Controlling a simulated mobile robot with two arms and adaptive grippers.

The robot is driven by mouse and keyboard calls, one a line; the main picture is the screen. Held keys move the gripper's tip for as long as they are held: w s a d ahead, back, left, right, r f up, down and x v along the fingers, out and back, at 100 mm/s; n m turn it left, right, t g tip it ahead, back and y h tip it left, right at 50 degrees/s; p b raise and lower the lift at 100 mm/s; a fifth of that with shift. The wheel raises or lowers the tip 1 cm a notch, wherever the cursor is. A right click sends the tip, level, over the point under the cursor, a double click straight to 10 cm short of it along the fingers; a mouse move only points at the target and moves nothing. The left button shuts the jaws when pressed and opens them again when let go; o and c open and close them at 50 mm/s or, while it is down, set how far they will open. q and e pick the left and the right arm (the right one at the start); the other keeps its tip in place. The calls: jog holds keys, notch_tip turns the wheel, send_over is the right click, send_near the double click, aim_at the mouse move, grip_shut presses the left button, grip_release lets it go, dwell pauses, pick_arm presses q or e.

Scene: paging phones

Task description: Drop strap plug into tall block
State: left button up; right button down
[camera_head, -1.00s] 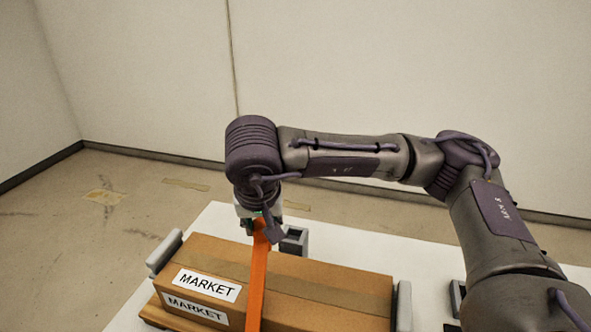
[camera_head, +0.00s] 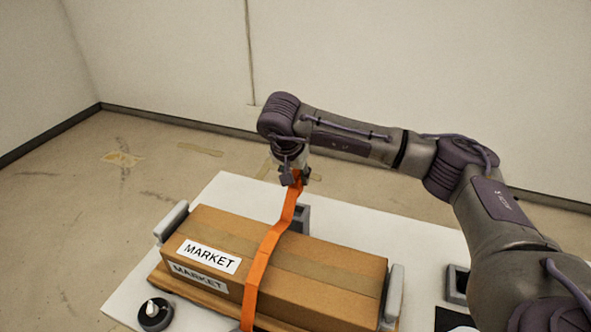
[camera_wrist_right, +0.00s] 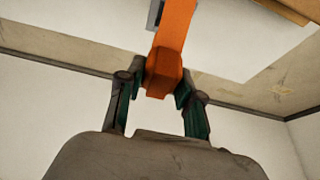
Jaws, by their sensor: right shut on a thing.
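An orange strap (camera_head: 261,262) runs over a cardboard box and up to my right gripper (camera_head: 294,180). In the right wrist view my right gripper (camera_wrist_right: 160,92) is shut on the orange strap plug (camera_wrist_right: 162,75) at the strap's end. The gripper holds the plug above the table, behind the box. A grey block (camera_head: 300,219) stands on the table behind the box, partly hidden by the strap and box. It lies below and slightly right of the gripper, apart from it. My left gripper is not in view.
The cardboard box (camera_head: 330,275) with MARKET labels lies between grey end stops (camera_head: 171,221) on a white table (camera_head: 400,245). A dark round knob with a white tip (camera_head: 154,314) stands at front left. Another dark block (camera_head: 457,283) is at right, beside my arm.

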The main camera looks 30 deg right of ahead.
aim_at(295, 195)
jog(key=shift+f, duration=0.55)
jog(key=shift+f+b, duration=0.8)
jog(key=shift+f, duration=0.05)
jog(key=shift+f+b, duration=1.8)
jog(key=shift+f, duration=0.65)
jog(key=shift+f+b, duration=0.6)
jog(key=shift+b, duration=0.05)
jog(key=c, duration=1)
grip_release()
jog(key=shift+c, duration=0.2)
jog(key=shift+a+r, duration=0.1)
jog(key=shift+r, duration=0.05)
